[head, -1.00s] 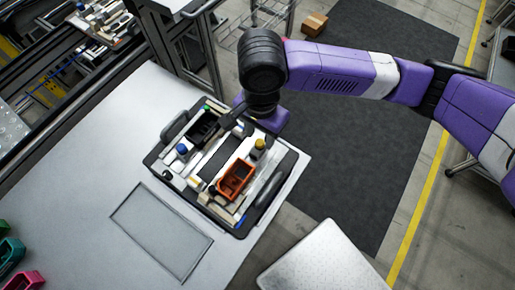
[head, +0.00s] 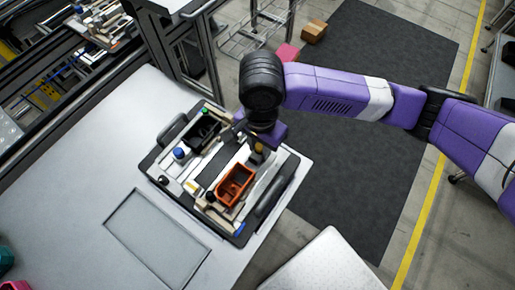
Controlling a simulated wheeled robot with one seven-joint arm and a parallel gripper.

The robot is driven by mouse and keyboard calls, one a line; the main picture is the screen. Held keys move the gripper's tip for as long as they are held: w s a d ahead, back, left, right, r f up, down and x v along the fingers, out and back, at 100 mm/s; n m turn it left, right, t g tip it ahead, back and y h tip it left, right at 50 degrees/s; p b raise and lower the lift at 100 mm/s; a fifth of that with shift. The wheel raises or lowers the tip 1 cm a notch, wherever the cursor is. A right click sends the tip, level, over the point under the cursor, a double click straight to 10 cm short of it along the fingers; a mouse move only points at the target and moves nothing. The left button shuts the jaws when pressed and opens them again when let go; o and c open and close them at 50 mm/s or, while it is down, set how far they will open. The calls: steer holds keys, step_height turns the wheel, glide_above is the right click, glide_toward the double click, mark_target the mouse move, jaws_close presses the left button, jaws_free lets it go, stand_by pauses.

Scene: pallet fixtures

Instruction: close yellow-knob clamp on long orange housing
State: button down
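The long orange housing (head: 235,185) sits in the pallet fixture (head: 286,186) on the light table. The yellow-knob clamp (head: 258,149) stands at the upper right end of the housing, and my gripper partly covers it. My gripper (head: 256,146) is over the yellow knob, pointing down. Its fingers are small and mostly hidden behind the wrist, so I cannot tell whether they touch the knob or are open.
A blue knob (head: 179,153), a green knob (head: 205,111) and a black housing (head: 203,130) are in the same fixture. A black handle (head: 270,196) lies along its right side. A framed rectangular recess (head: 157,240) in the table is empty.

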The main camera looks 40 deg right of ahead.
mark_target(254, 157)
steer(key=shift+a, duration=0.1)
stand_by(0.3)
steer(key=shift+s+a+p, duration=0.2)
steer(key=shift+a+p, duration=0.2)
steer(key=shift+a, duration=0.2)
steer(key=shift+s+a+p, duration=0.2)
steer(key=shift+a+p, duration=0.15)
steer(key=shift+a, duration=0.2)
steer(key=c, duration=1.3)
jaws_free()
steer(key=shift+r, duration=0.1)
step_height(254, 157, up, 6)
steer(key=p, duration=0.5)
steer(key=shift+f, duration=0.25)
steer(key=shift+r, duration=1.15)
